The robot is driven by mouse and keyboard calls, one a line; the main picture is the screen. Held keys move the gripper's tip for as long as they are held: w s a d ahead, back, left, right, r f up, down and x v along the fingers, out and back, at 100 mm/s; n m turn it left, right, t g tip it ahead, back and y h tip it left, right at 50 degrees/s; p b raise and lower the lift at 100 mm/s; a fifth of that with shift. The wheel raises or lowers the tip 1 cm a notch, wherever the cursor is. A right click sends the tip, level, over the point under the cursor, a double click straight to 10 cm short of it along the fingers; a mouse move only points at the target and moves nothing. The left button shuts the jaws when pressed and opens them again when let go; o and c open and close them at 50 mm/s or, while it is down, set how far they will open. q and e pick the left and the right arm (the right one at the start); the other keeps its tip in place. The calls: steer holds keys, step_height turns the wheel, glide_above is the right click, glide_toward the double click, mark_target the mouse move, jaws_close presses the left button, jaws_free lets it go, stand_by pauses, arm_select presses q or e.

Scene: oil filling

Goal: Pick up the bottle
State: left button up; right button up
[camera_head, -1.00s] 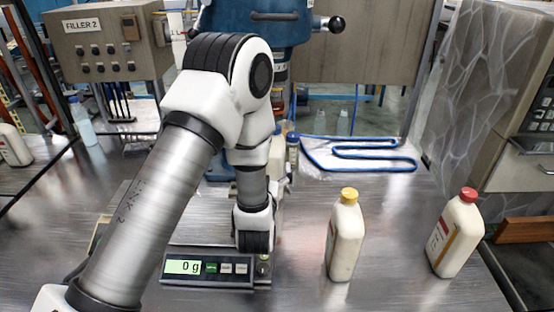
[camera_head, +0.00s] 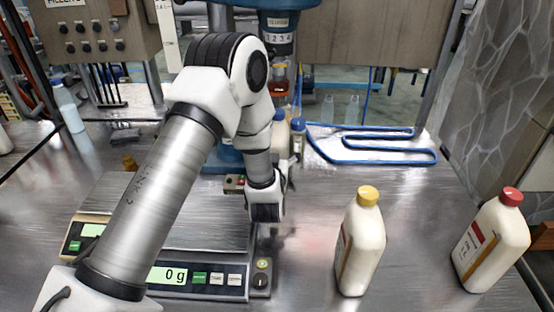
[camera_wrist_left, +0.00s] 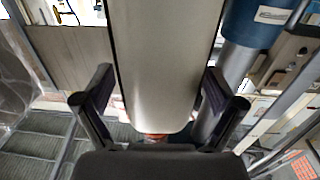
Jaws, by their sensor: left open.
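A cream bottle with a yellow cap (camera_head: 361,245) stands upright on the metal table, right of my left arm. A cream bottle with a red cap (camera_head: 491,245) stands further right. My left gripper (camera_head: 284,180) is mostly hidden behind its wrist in the head view. In the left wrist view my left gripper (camera_wrist_left: 158,82) is open, with one finger on each side of a long pale object (camera_wrist_left: 165,60) that looks like a bottle. A red-orange bit shows at its lower end. I cannot tell whether the fingers touch it. My right gripper is not in view.
Blue-capped bottles (camera_head: 298,135) stand behind my left wrist. A scale (camera_head: 215,225) reading 0 g sits under my left arm. A filler nozzle (camera_head: 278,40) hangs above. The table between my wrist and the yellow-capped bottle is clear.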

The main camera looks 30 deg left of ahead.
arm_select(q)
steer(key=shift+x, duration=1.2)
steer(key=shift+s, duration=0.1)
steer(key=c, duration=0.5)
steer(key=shift+d, duration=0.1)
steer(key=c, duration=1.1)
jaws_close()
